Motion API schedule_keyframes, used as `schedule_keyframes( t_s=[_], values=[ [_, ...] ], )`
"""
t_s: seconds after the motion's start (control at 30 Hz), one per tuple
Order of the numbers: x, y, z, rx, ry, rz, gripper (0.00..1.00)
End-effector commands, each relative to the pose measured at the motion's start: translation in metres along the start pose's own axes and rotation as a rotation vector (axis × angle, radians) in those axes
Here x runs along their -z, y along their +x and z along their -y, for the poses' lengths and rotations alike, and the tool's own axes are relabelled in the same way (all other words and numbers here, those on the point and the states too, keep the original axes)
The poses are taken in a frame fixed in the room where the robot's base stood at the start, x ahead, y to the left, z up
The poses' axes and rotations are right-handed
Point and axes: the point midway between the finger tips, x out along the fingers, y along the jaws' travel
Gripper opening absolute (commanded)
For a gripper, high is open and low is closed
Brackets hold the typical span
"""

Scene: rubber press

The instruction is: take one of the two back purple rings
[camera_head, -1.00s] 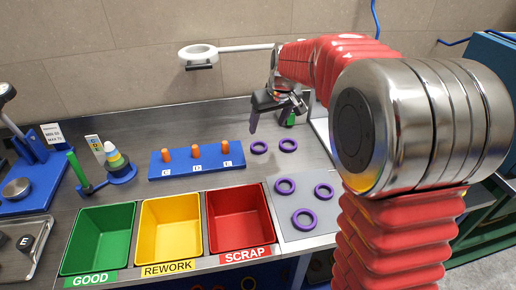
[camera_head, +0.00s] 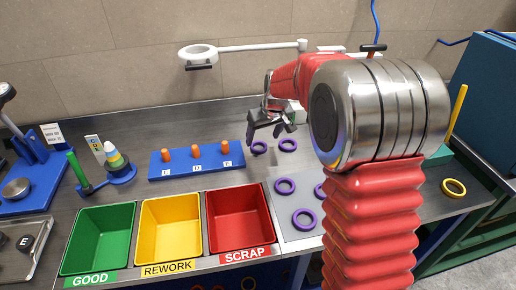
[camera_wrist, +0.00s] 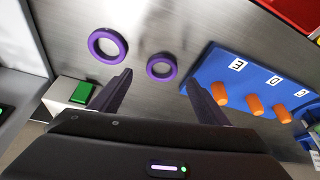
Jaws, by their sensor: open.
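Two purple rings lie flat at the back of the steel bench. The back left ring (camera_head: 259,148) is just below my gripper (camera_head: 270,134) in the head view, partly covered by a finger. The back right ring (camera_head: 288,145) lies close to its right. In the wrist view, one ring (camera_wrist: 161,66) shows between the two fingers, ahead of the tips, and the larger-looking ring (camera_wrist: 108,45) is beyond the left finger. My gripper (camera_wrist: 158,80) is open and empty, above the bench. Whether the fingertips touch the bench cannot be told.
The blue block with orange pegs (camera_head: 196,159) stands close to the left. More purple rings, one at the front (camera_head: 304,219), lie on a grey mat (camera_head: 288,235). The red scrap bin (camera_head: 238,215) is in front. A green button (camera_wrist: 82,93) sits beside the rings in the wrist view.

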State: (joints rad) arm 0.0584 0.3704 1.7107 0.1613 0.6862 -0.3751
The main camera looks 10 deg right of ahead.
Motion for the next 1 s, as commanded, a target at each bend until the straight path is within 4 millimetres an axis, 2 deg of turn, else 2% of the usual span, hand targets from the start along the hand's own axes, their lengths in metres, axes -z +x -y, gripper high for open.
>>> schedule_keyframes(
  t_s=[0.4, 1.0],
  values=[
    [-0.001, 0.046, 0.004, 0.001, 0.0, 0.001, 0.69],
    [-0.001, 0.049, 0.004, 0.001, -0.001, 0.001, 0.69]
  ],
)
